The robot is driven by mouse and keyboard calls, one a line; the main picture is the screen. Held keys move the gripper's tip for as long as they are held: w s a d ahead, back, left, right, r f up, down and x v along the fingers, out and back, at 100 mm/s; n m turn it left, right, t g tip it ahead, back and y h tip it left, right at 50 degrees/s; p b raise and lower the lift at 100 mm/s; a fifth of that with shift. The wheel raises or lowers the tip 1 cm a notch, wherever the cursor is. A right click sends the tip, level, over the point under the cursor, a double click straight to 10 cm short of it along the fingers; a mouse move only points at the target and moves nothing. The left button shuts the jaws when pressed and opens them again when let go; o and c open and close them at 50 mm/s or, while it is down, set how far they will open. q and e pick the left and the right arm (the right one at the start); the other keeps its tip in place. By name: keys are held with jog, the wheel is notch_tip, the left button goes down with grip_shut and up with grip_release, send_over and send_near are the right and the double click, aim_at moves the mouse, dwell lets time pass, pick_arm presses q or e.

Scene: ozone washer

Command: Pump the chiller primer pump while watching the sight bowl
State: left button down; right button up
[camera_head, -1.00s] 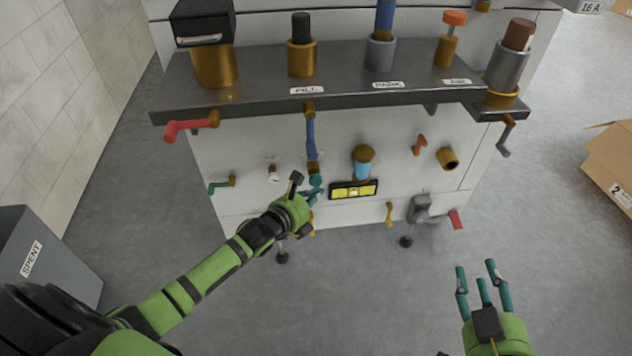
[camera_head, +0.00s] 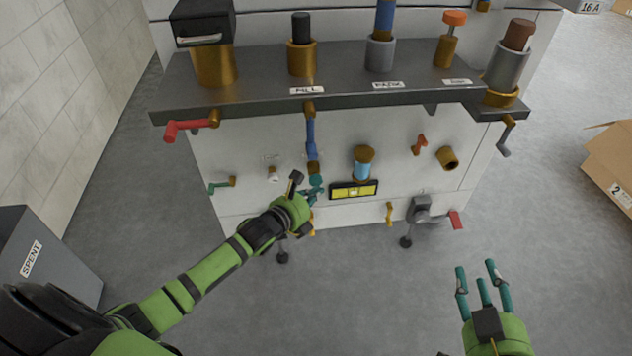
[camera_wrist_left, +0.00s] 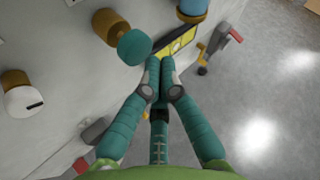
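My left gripper (camera_head: 318,191) is at the knob. In the left wrist view its fingertips (camera_wrist_left: 159,64) are drawn together with nothing seen between them, right beside the teal knob (camera_wrist_left: 134,47); contact is unclear. My right gripper (camera_head: 480,272) is open and empty, away from the machine.
A dark shelf (camera_head: 340,98) with several posts overhangs the front. A red-handled crank (camera_head: 188,128), a teal crank (camera_head: 220,186) and a grey fitting with a red handle (camera_head: 422,211) project nearby. A SPENT bin (camera_head: 60,262) is left, a cardboard box (camera_head: 612,165) right.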

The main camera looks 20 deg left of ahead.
aim_at(315, 182)
pick_arm(q)
jog(key=shift+w+a, duration=0.15)
jog(key=shift+w, duration=0.1)
jog(key=shift+w+a+r+b, duration=0.1)
jog(key=shift+w+a+b, duration=0.5)
jog(key=shift+w, duration=0.45)
dwell(1.4)
jog(key=shift+s, duration=0.1)
jog(key=s+p, duration=0.1)
jog(key=s+d+p, duration=0.1)
jog(key=shift+s+d, duration=0.25)
jog(key=shift+s, duration=0.05)
jog(key=shift+p, duration=0.3)
